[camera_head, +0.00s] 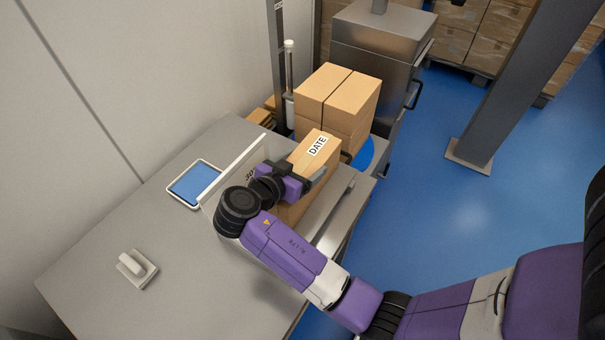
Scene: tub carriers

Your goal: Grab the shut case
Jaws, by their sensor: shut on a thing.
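The shut case (318,148) is a tan cardboard box with a white label reading DATE on its top. It stands near the far right end of the grey table, in front of a stack of similar boxes. My gripper (314,180) is at the near end of the case and shut on it. My purple and black arm reaches in from the lower right and hides the lower near part of the case. I cannot tell whether the case touches the surface below it.
A light upright panel (232,170) stands close left of my gripper. A tablet (195,184) and a small white device (137,268) lie on the table (200,270). Stacked cartons (338,98) and a steel cabinet (375,55) stand behind. Blue floor on the right is open, except for a grey post (510,85).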

